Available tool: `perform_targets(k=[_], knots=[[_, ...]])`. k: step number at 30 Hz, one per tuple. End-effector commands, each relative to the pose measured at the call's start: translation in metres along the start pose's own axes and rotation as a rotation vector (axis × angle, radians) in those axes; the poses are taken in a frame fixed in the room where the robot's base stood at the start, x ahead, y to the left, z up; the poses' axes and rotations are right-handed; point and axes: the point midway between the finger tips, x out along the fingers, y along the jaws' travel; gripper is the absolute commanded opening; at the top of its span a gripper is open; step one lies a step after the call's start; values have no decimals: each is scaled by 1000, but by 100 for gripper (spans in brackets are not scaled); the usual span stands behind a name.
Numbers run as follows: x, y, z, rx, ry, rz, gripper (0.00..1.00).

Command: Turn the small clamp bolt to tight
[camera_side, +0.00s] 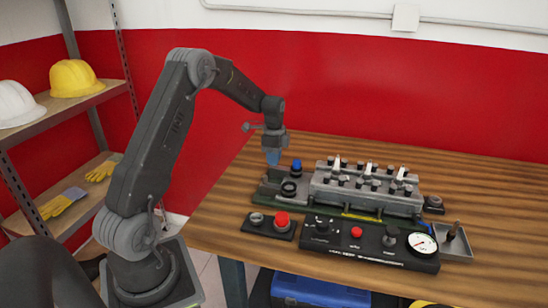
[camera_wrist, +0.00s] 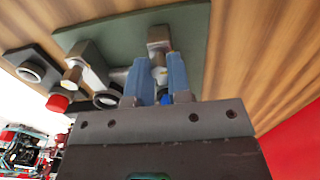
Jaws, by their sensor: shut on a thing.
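My gripper (camera_wrist: 160,66) has two blue fingers, closed around a small silver part that I take to be the small clamp bolt (camera_wrist: 158,73). The fingers and wrist hide most of the bolt, so its turn position does not show. It stands by a brownish block (camera_wrist: 158,37) on a dark green plate (camera_wrist: 115,35). In the side view my gripper (camera_side: 272,158) points down at the left end of the engine trainer (camera_side: 365,188), left of a blue cap (camera_side: 296,165). The bolt cannot be made out there.
A larger bolt with a brownish head (camera_wrist: 72,76) stands left of my fingers. In front of the trainer are a red-knob box (camera_side: 270,225), a panel with a gauge (camera_side: 421,243) and a metal tray (camera_side: 454,243). The wooden table (camera_side: 490,175) is clear behind.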

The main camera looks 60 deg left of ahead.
Motion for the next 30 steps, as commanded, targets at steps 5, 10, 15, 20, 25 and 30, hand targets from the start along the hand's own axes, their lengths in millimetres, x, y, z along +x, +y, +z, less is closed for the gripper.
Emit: perform_targets(k=[5,10,15,20,25,30], knots=[[-1,0,0,21,0,-1,0],[-1,0,0,24,0,-1,0],[-1,0,0,23,0,-1,0],[-1,0,0,23,0,-1,30],[0,0,0,22,0,-1,44],[0,0,0,22,0,0,44]])
